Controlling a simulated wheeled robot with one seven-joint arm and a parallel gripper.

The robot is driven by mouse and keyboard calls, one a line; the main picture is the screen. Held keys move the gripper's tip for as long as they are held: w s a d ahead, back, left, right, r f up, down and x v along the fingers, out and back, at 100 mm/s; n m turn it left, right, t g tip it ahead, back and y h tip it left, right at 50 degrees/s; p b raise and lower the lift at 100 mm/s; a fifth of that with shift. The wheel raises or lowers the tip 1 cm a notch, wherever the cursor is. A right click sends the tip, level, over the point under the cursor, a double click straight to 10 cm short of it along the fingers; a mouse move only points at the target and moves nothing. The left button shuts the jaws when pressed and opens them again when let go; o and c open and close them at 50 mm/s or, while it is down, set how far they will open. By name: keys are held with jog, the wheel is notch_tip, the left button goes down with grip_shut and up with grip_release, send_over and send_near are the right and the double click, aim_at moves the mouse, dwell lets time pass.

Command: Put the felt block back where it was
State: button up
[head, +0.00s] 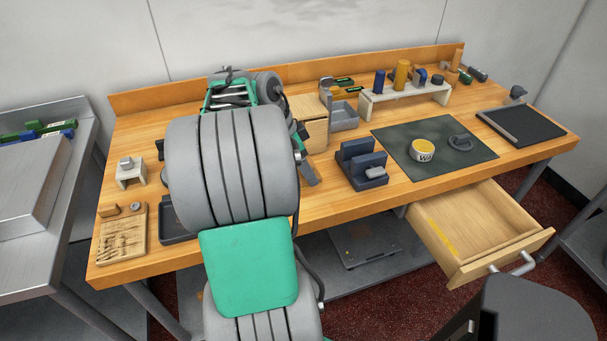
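I cannot pick out a felt block for certain in the head view. A dark blue slotted block (360,165) stands on the bench left of the dark mat, with a small light grey piece (376,172) at its front. My arm rises through the middle of the view and covers part of the bench. A dark part at its far end, likely my gripper (308,172), shows beside the wooden box, left of the blue block. Its fingers are mostly hidden, so I cannot tell what it holds. The drawer (487,262) under the bench is open, with a yellow strip (441,236) inside.
The dark mat (400,165) bears a yellow-and-white round container (422,151) and a dark curved piece (460,142). A pale rack (405,95) holds cylinders behind it. A wooden box (314,122), grey bin (344,116), carved board (122,238) and black tray (522,124) stand around.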

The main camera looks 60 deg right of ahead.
jog(key=f, duration=0.3)
jog(key=d+f, duration=0.1)
jog(key=shift+w+d+f, duration=0.1)
jog(key=shift+w+f, duration=0.2)
jog(key=shift+w, duration=0.1)
jog(key=shift+f, duration=0.2)
jog(key=o, duration=1.5)
jog(key=shift+o, duration=0.2)
